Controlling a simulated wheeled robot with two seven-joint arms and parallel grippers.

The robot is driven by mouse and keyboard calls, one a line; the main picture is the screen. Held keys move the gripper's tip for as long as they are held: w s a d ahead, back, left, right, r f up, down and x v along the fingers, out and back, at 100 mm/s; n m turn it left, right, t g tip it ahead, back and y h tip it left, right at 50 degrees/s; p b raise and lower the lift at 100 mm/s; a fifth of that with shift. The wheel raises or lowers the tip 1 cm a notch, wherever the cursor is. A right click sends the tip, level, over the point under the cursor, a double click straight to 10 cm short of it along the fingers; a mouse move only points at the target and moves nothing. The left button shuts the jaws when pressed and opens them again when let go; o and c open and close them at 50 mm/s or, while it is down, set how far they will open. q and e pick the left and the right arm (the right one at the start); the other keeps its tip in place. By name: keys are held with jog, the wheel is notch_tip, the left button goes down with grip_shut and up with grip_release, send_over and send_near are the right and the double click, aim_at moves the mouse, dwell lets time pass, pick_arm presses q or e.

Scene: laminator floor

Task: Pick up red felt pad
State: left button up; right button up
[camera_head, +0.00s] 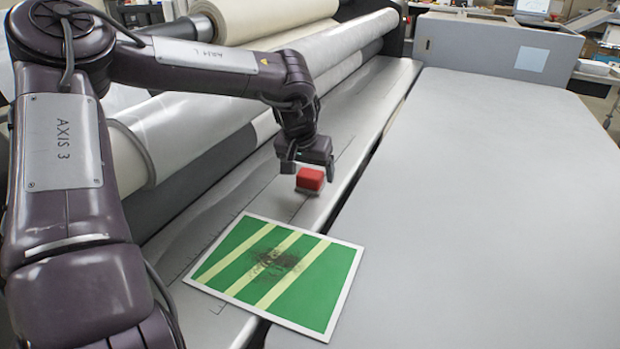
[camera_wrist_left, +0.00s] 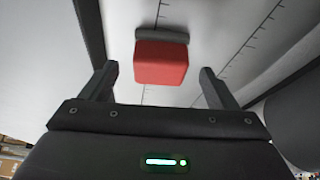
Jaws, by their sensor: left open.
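The red felt pad (camera_head: 310,178) is a small red block with a grey layer along its bottom edge. It sits on the metal strip beside the rollers, just beyond the striped sheet. In the left wrist view the red felt pad (camera_wrist_left: 161,64) shows ahead of the fingertips, roughly centred between them, with a grey strip along its far side. My left gripper (camera_head: 308,168) is right by the pad in the head view. Its two fingers in the wrist view (camera_wrist_left: 158,78) are apart, with nothing held between them. My right gripper is not in view.
A green-and-yellow striped sheet (camera_head: 322,272) with a dark smudge lies in front of the pad. Large rollers (camera_head: 190,130) run along the left. A wide grey table (camera_head: 490,190) on the right is bare. A grey box (camera_head: 490,48) stands at its far end.

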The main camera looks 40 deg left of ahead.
pick_arm(q)
jog(key=shift+x, duration=1.2)
jog(key=shift+c, duration=0.9)
jog(key=c, duration=0.9)
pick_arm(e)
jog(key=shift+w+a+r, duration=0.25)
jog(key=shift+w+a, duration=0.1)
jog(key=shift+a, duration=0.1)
pick_arm(q)
jog(key=shift+w, duration=0.1)
jog(key=shift+r, duration=0.55)
notch_tip(320, 180, up, 16)
notch_tip(320, 180, up, 11)
jog(key=p, duration=0.1)
send_over(310, 172)
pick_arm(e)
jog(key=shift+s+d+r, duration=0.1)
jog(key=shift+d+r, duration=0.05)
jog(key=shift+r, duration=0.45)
